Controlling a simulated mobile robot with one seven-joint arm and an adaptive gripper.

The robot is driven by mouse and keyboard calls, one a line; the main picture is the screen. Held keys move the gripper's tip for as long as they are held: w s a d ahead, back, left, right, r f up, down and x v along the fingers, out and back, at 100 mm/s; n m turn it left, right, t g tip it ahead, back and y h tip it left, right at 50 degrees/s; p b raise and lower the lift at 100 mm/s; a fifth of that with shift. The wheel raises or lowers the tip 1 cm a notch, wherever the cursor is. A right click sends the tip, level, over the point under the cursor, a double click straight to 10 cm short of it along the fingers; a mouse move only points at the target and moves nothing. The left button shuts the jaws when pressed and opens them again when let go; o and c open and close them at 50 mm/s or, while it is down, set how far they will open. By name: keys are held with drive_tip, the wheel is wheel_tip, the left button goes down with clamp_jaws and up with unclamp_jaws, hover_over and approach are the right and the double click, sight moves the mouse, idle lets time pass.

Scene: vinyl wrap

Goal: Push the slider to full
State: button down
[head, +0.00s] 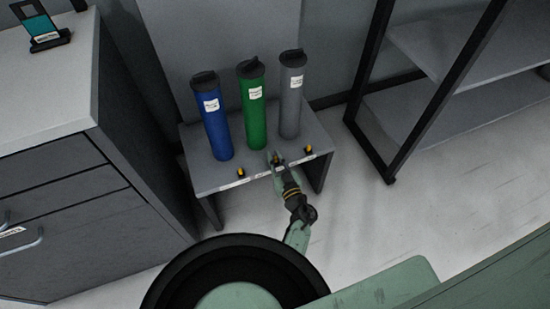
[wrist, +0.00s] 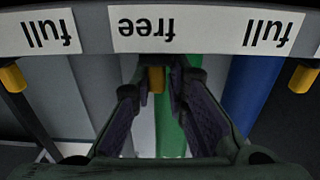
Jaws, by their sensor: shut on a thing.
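My gripper (head: 278,161) is at the front edge of a small grey table (head: 205,178), near its middle. In the wrist view its fingers (wrist: 157,82) are closed around the middle orange slider (wrist: 156,78), which sits below the upside-down label "free" (wrist: 150,28). A "full" label (wrist: 48,30) is to the left and another "full" label (wrist: 275,30) to the right. Two more orange sliders stick out of the edge; in the head view they are left (head: 241,173) and right (head: 309,150) of my gripper. The gripper hides most of the middle slider in the head view.
Blue (head: 214,130), green (head: 252,110) and grey (head: 291,100) capped tubes stand on the table. A grey drawer cabinet (head: 60,190) is at the left. A black-framed shelf (head: 440,100) is at the right. Floor between table and shelf is clear.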

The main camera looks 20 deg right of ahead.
sight(259, 169)
drive_tip(key=shift+d, duration=0.1)
drive_tip(key=shift+s+a+p, duration=0.1)
drive_tip(key=shift+a+p, duration=1)
drive_tip(key=shift+a, duration=2.05)
drive_tip(key=c, duration=1.6)
unclamp_jaws()
drive_tip(key=shift+c, duration=0.2)
wheel_tip(259, 169, up, 10)
